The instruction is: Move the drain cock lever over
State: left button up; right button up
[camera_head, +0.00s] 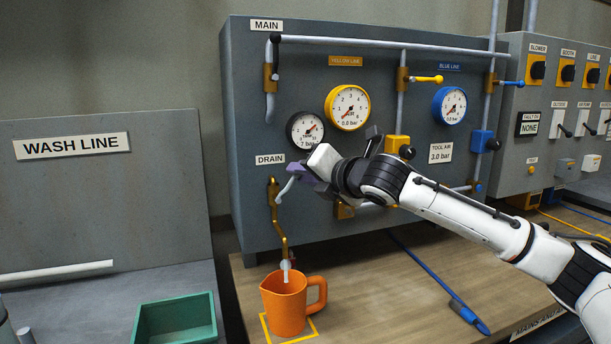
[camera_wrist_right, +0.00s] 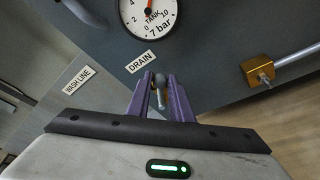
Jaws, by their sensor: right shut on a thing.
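The drain cock (camera_head: 272,192) is brass, on the grey panel under the DRAIN label. Its pale lever (camera_head: 285,190) slants up and right from the cock into my right gripper (camera_head: 299,172). In the right wrist view the purple fingers of the right gripper (camera_wrist_right: 160,84) are on either side of the lever (camera_wrist_right: 160,96), shut on it. The gripper hides the lever's far end in the head view. My left gripper is not in view.
An orange jug (camera_head: 284,308) stands under the drain pipe (camera_head: 285,247) inside a yellow outline. A green tray (camera_head: 176,318) is at left. Gauges, including the yellow one (camera_head: 347,107), are on the panel above. A blue brush-like tool (camera_head: 468,313) lies on the bench.

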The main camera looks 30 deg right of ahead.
jog(key=shift+w+a+r, duration=0.2)
jog(key=shift+a+r, duration=0.25)
jog(key=shift+a, duration=0.3)
jog(key=shift+o, duration=0.3)
jog(key=shift+w+a+r, duration=0.1)
jog(key=shift+a, duration=0.5)
jog(key=shift+w+a+r, duration=0.1)
jog(key=shift+a, duration=0.45)
jog(key=o, duration=0.9)
jog(key=shift+c, duration=0.2)
jog(key=shift+d, duration=0.15)
